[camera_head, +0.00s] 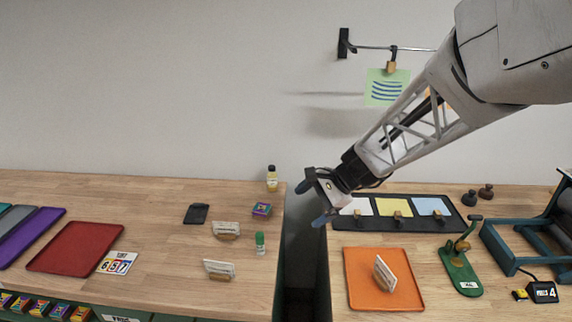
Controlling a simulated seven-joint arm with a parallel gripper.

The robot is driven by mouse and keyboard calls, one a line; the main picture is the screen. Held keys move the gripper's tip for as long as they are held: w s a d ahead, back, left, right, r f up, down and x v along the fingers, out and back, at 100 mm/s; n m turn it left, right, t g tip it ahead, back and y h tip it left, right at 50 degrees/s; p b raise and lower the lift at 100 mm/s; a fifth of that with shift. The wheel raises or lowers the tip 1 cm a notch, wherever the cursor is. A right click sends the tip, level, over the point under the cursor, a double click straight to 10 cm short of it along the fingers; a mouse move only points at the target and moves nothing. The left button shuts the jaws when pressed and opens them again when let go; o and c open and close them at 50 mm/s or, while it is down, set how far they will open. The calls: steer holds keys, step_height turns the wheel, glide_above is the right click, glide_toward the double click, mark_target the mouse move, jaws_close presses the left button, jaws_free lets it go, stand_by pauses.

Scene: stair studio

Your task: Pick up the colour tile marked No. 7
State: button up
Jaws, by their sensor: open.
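My gripper (311,204) is open and empty. It hangs in the air in front of the gap between the two table tops, left of the black tray. The black tray (455,222) on the right table holds three flat coloured pieces in a row: a white one (354,205), a yellow one (391,206) and a light blue one (429,206). Small brown blocks stand at their front edges. I can read no number on these pieces. A small white card with coloured digits (117,262) lies by the red tray on the left table; its last digit looks like a 7.
The red tray (75,247) lies on the left table. Card holders (219,269), a green-capped bottle (260,243) and a yellow bottle (272,178) stand there. An orange tray (363,295) and green stand (458,270) are right. A dark gap (307,270) separates the tables.

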steer(key=w+a+f+m+y, duration=0.1)
steer(key=w+a+f+m, duration=0.25)
steer(key=w, duration=0.25)
steer(key=w+a+f+m+y, duration=0.2)
steer(key=w+f, duration=0.2)
steer(key=w, duration=0.1)
steer(key=m+t+y, duration=0.2)
steer(key=m+t, duration=0.1)
steer(key=m, duration=0.2)
glide_toward(263, 208)
steer(key=x, duration=0.2)
steer(key=shift+w+a+r, duration=0.1)
steer(key=shift+w+a, duration=0.2)
steer(key=shift+a, duration=0.1)
steer(key=shift+h, duration=0.3)
steer(key=shift+x, duration=1.3)
steer(key=shift+x, duration=2.55)
steer(key=shift+s, duration=0.15)
